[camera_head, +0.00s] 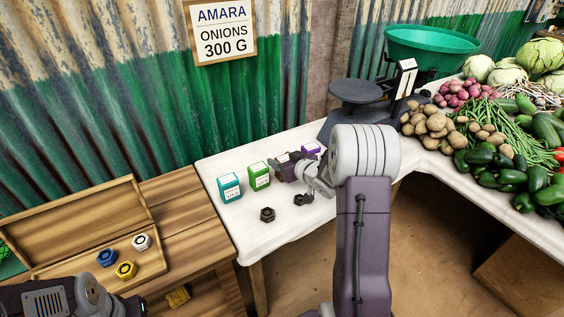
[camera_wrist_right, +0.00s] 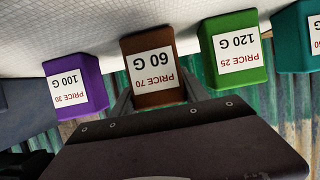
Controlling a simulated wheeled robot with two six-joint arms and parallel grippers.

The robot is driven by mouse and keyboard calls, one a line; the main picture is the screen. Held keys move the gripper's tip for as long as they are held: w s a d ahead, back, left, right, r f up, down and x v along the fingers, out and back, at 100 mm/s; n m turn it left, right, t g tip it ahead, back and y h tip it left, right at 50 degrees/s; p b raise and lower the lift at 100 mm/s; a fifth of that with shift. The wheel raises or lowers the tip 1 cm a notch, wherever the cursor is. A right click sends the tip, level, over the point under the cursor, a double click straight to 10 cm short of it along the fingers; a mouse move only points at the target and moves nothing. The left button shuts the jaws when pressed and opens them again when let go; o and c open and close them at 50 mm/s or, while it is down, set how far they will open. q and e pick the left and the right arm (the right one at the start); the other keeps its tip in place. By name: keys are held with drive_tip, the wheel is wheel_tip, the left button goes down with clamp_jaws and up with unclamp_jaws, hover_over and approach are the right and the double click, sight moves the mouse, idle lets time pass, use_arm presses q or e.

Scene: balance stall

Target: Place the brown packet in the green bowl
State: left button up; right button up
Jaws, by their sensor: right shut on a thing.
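The brown packet, labelled 60 G and PRICE 70, shows in the right wrist view (camera_wrist_right: 152,92) between the two fingers of my right gripper (camera_wrist_right: 155,95). The gripper is shut on it. In the head view my right gripper (camera_head: 290,168) is at the row of packets on the white table, and it mostly hides the brown packet. The green bowl (camera_head: 432,45) sits on top of the dark scale at the back right, well away from the gripper. Part of my left arm shows at the lower left; its fingers are out of view.
A green packet (camera_head: 259,176) and a purple packet (camera_head: 311,149) flank the gripper; a teal packet (camera_head: 229,188) stands further left. Dark weights (camera_head: 267,215) lie in front. The scale's dark plate (camera_head: 357,90) stands behind. Vegetables crowd the right, including potatoes (camera_head: 427,122).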

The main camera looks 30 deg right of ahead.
drive_tip(key=shift+f, duration=0.15)
drive_tip(key=o, duration=1.4)
drive_tip(key=shift+c, duration=0.2)
